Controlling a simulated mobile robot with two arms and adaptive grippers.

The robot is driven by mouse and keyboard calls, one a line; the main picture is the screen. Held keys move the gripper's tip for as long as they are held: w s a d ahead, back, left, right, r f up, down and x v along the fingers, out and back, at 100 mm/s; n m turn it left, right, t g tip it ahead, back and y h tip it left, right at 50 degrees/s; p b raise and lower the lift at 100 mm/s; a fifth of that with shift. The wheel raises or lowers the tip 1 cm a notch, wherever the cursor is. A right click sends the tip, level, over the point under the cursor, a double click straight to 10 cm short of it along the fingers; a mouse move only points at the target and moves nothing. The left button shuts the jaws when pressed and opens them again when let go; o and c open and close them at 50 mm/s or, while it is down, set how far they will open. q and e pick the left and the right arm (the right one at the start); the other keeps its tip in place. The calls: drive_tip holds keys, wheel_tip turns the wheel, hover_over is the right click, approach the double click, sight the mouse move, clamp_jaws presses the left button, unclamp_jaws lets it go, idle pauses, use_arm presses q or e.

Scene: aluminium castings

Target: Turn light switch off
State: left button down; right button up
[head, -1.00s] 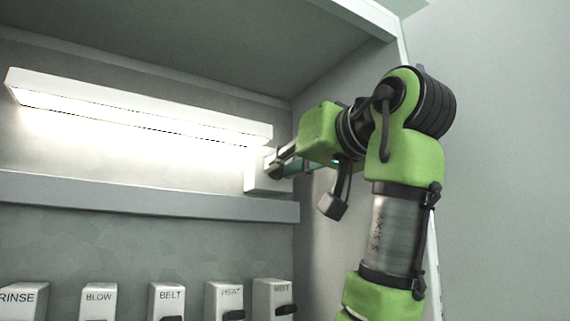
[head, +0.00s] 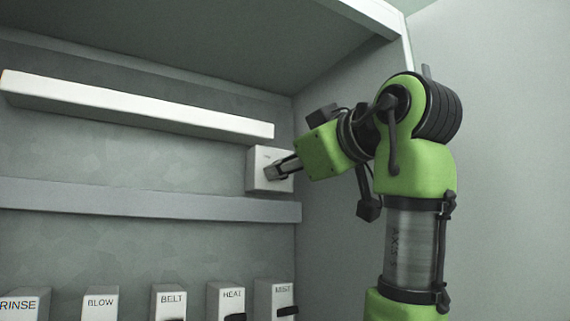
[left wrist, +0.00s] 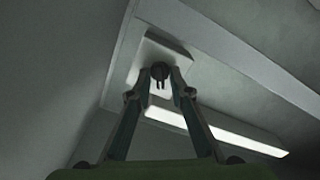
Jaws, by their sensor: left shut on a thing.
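In the left wrist view, the fingers (left wrist: 161,88) close in on the switch's dark round knob (left wrist: 160,70) on the white box (left wrist: 150,50). The gripper is shut on this knob, which the fingers partly hide. My right gripper is not in view.
A grey ledge (head: 140,201) runs below the lamp and switch. Below it stands a row of white labelled boxes, including HEAT (head: 226,305) and MIST (head: 275,300). A side wall (head: 340,240) is close to the right of the switch, and a panel (head: 200,40) overhangs it.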

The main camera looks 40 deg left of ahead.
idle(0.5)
use_arm(q)
drive_tip(key=c, duration=2.2)
unclamp_jaws()
drive_tip(key=shift+d, duration=0.2)
drive_tip(key=v, duration=1.2)
